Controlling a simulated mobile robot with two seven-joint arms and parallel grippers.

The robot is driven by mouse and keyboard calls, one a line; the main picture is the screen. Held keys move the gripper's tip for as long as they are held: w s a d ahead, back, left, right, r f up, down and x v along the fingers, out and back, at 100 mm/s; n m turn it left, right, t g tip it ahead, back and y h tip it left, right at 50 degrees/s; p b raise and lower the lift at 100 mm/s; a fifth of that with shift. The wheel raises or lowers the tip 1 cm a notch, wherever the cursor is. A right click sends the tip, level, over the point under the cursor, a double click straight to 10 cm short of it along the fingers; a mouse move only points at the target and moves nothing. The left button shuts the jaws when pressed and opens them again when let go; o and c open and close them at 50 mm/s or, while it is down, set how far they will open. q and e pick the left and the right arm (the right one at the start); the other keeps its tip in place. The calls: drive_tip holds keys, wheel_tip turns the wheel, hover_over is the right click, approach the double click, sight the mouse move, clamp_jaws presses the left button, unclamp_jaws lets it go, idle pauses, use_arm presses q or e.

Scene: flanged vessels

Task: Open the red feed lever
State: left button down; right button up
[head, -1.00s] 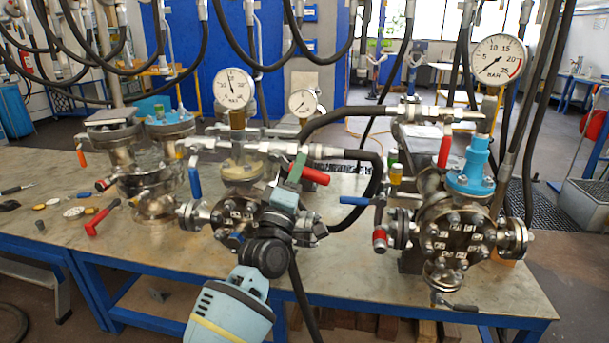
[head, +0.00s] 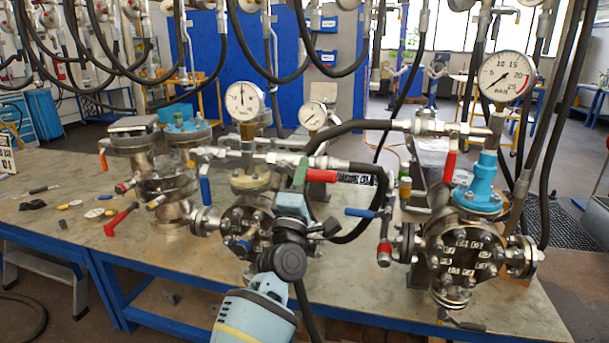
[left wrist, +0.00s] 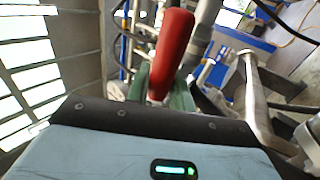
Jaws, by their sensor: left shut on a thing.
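The red feed lever (head: 321,175) lies nearly level on the pipework of the middle flanged vessel (head: 245,222). My left gripper (head: 300,174) comes up from below in front of that vessel, and its green fingers are shut on the lever. The red grip sticks out to the right of the fingers. In the left wrist view the red lever (left wrist: 172,50) stands up between the green fingers (left wrist: 162,92). The valve body under the lever is mostly hidden by my gripper. My right gripper is not in view.
Another red handle (head: 121,219) is at the left vessel. Black hoses (head: 375,215) hang close right of my gripper. The left tabletop holds small loose parts.

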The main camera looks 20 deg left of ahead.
use_arm(q)
drive_tip(key=shift+r, duration=0.1)
drive_tip(key=c, duration=1.3)
unclamp_jaws()
drive_tip(key=shift+o, duration=0.2)
drive_tip(key=shift+s+f, duration=0.4)
drive_tip(key=v, duration=0.6)
drive_tip(key=shift+s+b, duration=0.35)
drive_tip(key=shift+s, duration=0.05)
drive_tip(key=shift+f, duration=0.1)
